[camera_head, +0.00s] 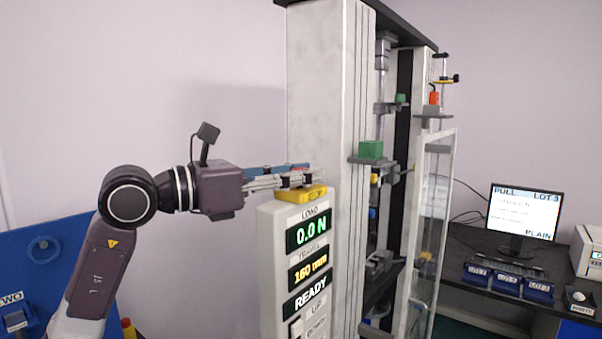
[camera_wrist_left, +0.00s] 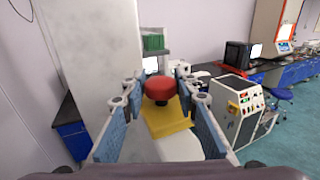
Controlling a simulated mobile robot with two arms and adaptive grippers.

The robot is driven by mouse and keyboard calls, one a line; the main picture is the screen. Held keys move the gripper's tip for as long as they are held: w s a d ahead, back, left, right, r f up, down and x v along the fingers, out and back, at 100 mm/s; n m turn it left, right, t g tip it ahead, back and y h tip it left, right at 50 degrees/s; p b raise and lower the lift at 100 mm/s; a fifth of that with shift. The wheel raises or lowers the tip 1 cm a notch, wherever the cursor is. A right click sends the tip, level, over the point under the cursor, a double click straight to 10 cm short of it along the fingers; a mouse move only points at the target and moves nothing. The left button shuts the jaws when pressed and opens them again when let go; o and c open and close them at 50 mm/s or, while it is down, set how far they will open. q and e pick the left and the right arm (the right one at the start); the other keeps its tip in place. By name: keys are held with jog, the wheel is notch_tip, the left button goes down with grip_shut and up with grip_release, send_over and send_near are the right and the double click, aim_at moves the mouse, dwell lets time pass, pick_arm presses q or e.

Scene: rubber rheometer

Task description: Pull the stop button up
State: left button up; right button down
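The stop button is a red mushroom cap (camera_wrist_left: 160,88) on a yellow base (camera_wrist_left: 168,120). In the head view the yellow base (camera_head: 303,194) sits on top of the light control panel, and the cap is mostly hidden by the fingers. My left gripper (camera_head: 300,178) reaches in level from the left, just above the base. In the left wrist view the gripper (camera_wrist_left: 158,84) is open, with one blue-padded finger on each side of the cap and visible gaps beside it. My right gripper is in neither view.
The control panel (camera_head: 268,240) shows 0.0 N, 160 mm and READY. The tall grey machine column (camera_head: 320,100) stands directly right of the fingers. A clear guard (camera_head: 432,240) stands farther right. A monitor (camera_head: 523,212) and blue bins (camera_head: 507,282) are on the dark bench.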

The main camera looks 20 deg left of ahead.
pick_arm(q)
jog(key=c, duration=0.5)
grip_shut()
jog(key=shift+r, duration=0.65)
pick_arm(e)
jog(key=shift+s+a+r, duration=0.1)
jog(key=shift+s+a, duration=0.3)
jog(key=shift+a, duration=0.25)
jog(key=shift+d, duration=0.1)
pick_arm(q)
jog(key=o, duration=1)
grip_release()
jog(key=shift+r, duration=0.1)
jog(key=shift+c, duration=0.2)
jog(key=shift+o, duration=0.4)
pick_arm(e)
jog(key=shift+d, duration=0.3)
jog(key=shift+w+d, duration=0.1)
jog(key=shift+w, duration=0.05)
